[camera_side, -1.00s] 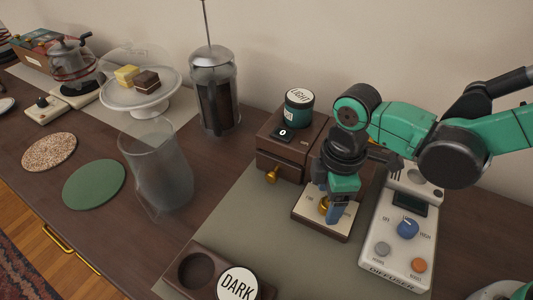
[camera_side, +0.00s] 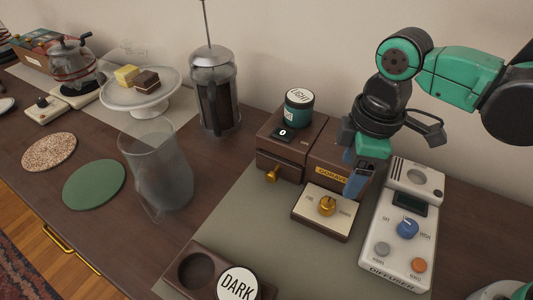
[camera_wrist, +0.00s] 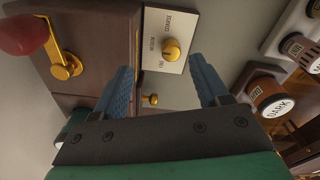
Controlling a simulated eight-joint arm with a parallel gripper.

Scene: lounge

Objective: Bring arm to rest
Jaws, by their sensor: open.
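My gripper (camera_side: 357,172) is in the air in front of the brown wooden box, above the brass knob (camera_side: 327,205) on its cream panel. In the wrist view the blue fingers of my gripper (camera_wrist: 165,88) are spread wide, with nothing held between them. The brass knob also shows beyond the fingers in the wrist view (camera_wrist: 171,50), apart from them. My arm reaches in from the right in the side view.
A white diffuser (camera_side: 400,225) with a blue dial stands close right of the gripper. A jar marked LIGHT (camera_side: 299,108) sits on the brown box (camera_side: 285,150). A jar marked DARK (camera_side: 238,284) stands in front. A French press (camera_side: 214,95) and glass pitcher (camera_side: 157,170) stand left.

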